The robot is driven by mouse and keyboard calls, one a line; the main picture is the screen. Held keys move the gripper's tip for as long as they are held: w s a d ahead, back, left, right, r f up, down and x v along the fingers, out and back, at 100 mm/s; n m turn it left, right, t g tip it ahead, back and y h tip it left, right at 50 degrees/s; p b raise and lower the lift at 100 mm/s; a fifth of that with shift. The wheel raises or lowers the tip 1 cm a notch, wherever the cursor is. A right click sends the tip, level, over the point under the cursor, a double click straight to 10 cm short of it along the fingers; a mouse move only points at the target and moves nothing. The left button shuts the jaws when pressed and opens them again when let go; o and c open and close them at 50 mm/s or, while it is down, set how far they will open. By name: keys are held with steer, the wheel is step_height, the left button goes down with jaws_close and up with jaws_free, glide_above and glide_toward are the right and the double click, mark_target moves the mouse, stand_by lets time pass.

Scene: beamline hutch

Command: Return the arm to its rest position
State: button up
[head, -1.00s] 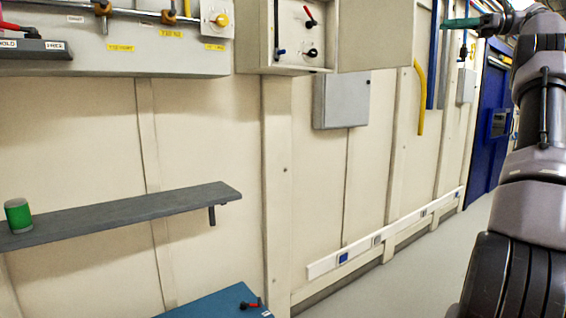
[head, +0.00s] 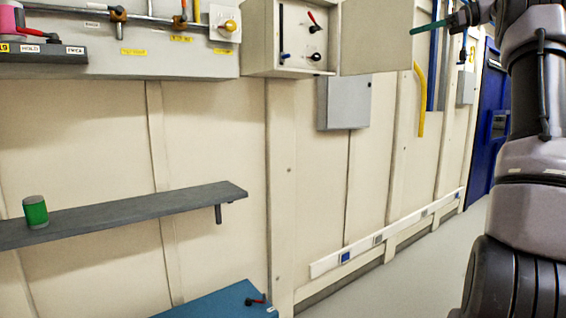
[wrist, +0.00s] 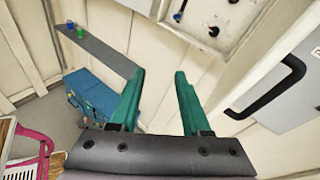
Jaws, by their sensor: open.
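My gripper's teal fingers show in the wrist view (wrist: 158,100), spread wide apart with nothing between them. In the head view my gripper (head: 432,27) is at the upper right, seen from the side, with a teal finger pointing left beside the open cabinet door. My arm runs down the right edge of the head view. The gripper is clear of the wall and of the shelf.
An open cabinet (head: 290,40) with small levers hangs on the wall, its door (head: 376,40) swung out. A grey shelf (head: 130,210) holds a green can (head: 35,212). A blue cabinet top (head: 215,302) is below. Floor (head: 400,270) is clear at right.

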steer(key=s+a+f+n+h, duration=0.65)
steer(key=s+a+f, duration=0.45)
steer(key=s+a, duration=0.4)
steer(key=s+a+f+n+h, duration=0.2)
steer(key=s+f+n+h, duration=0.3)
steer(key=s+f+n, duration=0.5)
steer(key=s+f, duration=0.9)
steer(key=shift+s+a+f+t, duration=0.2)
steer(key=shift+f+t, duration=0.1)
steer(key=shift+f, duration=0.1)
